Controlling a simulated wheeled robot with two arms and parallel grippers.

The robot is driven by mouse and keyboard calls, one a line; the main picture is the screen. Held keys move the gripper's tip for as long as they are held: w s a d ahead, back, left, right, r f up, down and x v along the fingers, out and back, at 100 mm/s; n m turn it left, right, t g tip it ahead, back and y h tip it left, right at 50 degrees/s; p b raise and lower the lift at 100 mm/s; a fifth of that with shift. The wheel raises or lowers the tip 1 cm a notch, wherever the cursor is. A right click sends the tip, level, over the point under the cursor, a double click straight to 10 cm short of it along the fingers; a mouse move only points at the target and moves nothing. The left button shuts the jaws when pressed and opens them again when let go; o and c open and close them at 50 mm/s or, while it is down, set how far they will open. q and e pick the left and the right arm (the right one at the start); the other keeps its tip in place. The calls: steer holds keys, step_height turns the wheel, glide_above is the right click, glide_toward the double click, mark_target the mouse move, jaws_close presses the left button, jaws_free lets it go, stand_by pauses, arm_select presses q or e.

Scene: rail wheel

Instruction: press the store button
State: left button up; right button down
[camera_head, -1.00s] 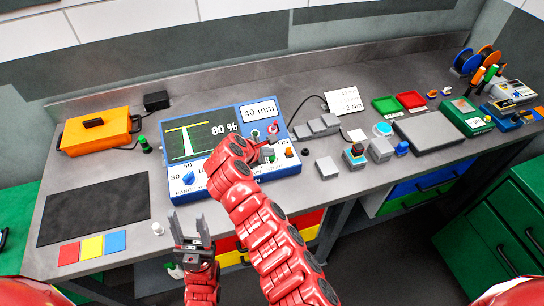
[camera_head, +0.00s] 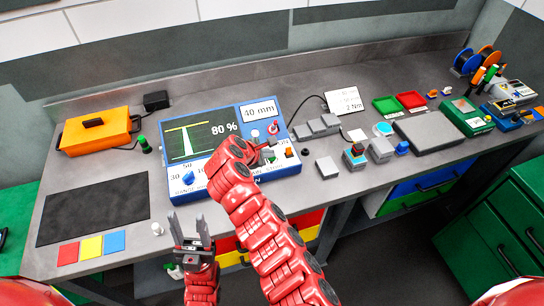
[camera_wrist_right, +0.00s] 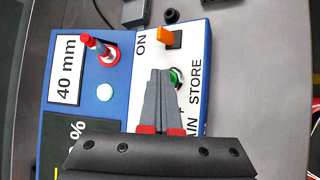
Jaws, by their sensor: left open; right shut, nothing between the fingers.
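The blue tester (camera_head: 181,119) stands on the grey bench, with a screen reading 80 % and a 40 mm plate. In the right wrist view a green button (camera_wrist_right: 177,76) sits beside the word STORE on the tester's white panel (camera_wrist_right: 196,58). My right gripper (camera_wrist_right: 160,72) is shut and empty, with its tips right beside the green button and partly covering it. Whether they touch it I cannot tell. The head view shows my right gripper (camera_head: 267,145) over the panel's right side. My left gripper (camera_head: 188,222) is open and empty at the bench's front edge.
Grey blocks (camera_head: 317,126) stand right of the tester. A dark mat (camera_head: 92,217) lies left.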

mark_target(269, 160)
stand_by(0.4)
steer(key=shift+r+p, duration=0.65)
steer(key=shift+r, duration=0.15)
step_height(269, 160, up, 5)
steer(key=p, duration=0.3)
stand_by(0.8)
